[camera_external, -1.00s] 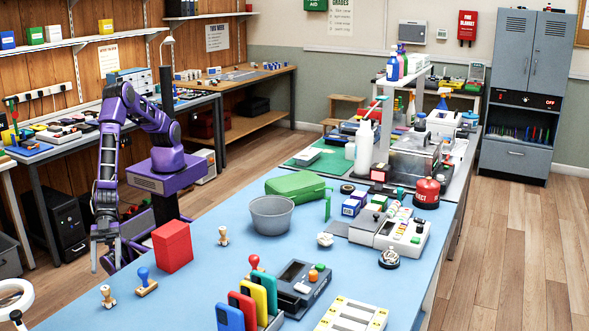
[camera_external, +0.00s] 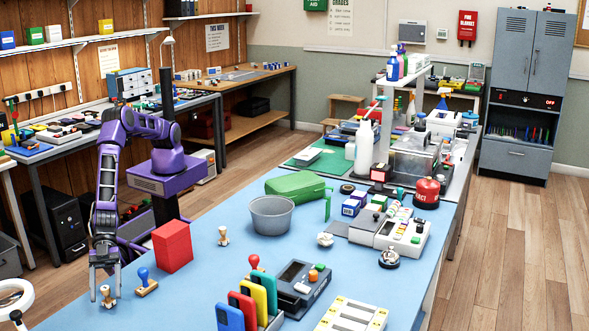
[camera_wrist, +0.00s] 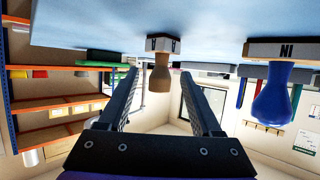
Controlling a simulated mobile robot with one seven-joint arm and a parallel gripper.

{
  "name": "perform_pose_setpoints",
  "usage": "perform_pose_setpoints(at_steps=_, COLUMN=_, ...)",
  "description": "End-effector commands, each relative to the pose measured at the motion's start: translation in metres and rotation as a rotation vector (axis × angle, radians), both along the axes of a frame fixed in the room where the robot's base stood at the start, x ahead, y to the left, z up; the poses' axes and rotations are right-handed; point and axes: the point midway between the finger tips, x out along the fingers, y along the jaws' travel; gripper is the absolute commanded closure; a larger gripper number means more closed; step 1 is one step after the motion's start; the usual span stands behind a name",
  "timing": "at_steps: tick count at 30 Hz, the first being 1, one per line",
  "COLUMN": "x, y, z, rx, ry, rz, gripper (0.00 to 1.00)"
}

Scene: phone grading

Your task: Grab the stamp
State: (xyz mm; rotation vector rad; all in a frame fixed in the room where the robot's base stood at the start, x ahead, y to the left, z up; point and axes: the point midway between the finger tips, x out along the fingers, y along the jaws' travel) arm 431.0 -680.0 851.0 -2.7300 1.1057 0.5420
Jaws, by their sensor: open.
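Several stamps stand on the blue table. A stamp with a plain wooden handle (camera_external: 107,297) stands near the table's left edge, directly below my gripper (camera_external: 105,276). In the wrist view this wooden-handled stamp (camera_wrist: 159,76) shows upside down, beyond and between the two open fingers, with nothing held. A blue-handled stamp (camera_external: 145,283) stands just to its right; it also shows at the right of the wrist view (camera_wrist: 271,102), outside the fingers. Another wooden stamp (camera_external: 223,236) and a red-handled stamp (camera_external: 255,262) stand farther right.
A red box (camera_external: 172,247) stands close to the right of my gripper. Upright coloured phones (camera_external: 242,307) stand at the front. The blue table (camera_external: 200,290) is clear between these.

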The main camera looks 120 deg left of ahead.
Motion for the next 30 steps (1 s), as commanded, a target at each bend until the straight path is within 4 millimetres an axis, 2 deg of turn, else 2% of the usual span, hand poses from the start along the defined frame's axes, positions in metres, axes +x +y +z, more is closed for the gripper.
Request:
perform_pose_setpoints(at_steps=2, x=0.000, y=0.000, z=0.000, rx=0.000, ry=0.000, rz=0.000, gripper=0.34)
perform_pose_setpoints(at_steps=13, x=0.000, y=0.000, z=0.000, rx=-0.001, ry=0.001, rz=0.000, gripper=1.00)
perform_pose_setpoints(at_steps=24, x=0.000, y=0.000, z=0.002, rx=-0.001, ry=0.000, rz=0.000, gripper=1.00)
perform_pose_setpoints(at_steps=26, x=0.000, y=0.000, z=0.008, rx=-0.001, ry=-0.001, rz=0.000, gripper=1.00)
perform_pose_setpoints(at_steps=30, x=0.000, y=0.000, z=0.032, rx=-0.004, ry=0.000, rz=0.000, gripper=1.00)
